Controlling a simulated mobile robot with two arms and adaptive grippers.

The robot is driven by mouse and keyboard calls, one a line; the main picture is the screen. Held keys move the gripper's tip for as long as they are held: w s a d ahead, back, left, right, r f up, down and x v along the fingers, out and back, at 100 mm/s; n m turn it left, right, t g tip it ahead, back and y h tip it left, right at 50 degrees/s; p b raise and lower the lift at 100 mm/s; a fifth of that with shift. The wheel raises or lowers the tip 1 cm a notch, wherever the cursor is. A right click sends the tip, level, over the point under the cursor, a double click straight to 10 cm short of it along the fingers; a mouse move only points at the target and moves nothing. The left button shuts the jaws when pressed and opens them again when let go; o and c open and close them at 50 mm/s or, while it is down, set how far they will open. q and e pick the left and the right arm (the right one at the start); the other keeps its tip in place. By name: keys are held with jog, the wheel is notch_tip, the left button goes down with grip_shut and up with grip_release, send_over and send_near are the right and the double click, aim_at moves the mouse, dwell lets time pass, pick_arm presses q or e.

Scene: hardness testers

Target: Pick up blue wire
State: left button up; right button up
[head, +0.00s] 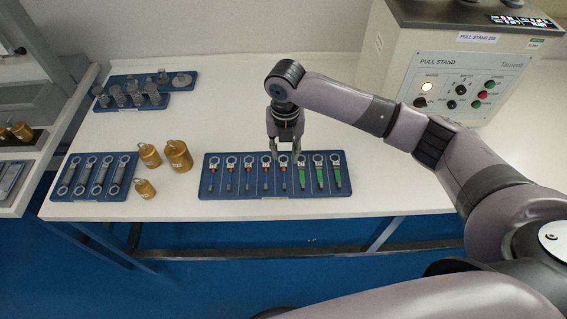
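A blue tray (205,190) near the table's front edge holds a row of wire pieces with ring ends. Three green wires (319,175) lie at its right end. Several thin wires with red collars (248,172) and dark lower ends lie left of them. I cannot clearly single out a blue wire; the pieces are small against the blue tray. My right gripper (285,157) points down over the tray, right of its middle. Its two fingers are apart, with nothing visible held between them. It covers part of the tray's back edge. My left gripper is out of view.
Brass weights (178,156) stand left of the tray. A blue tray of metal links (132,160) lies farther left. Grey weights (138,98) sit on blue trays behind. The pull stand (440,65) stands at the back right. White table (220,110) behind the tray is clear.

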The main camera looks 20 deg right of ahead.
aim_at(284, 167)
jog(key=shift+w+a+f+p, duration=0.1)
jog(key=shift+f+p, duration=0.2)
jog(key=shift+f, duration=1.2)
jog(key=shift+a+f+p, duration=0.1)
jog(key=shift+f+p, duration=0.15)
jog(key=shift+f, duration=1.25)
jog(key=shift+c, duration=0.2)
grip_shut()
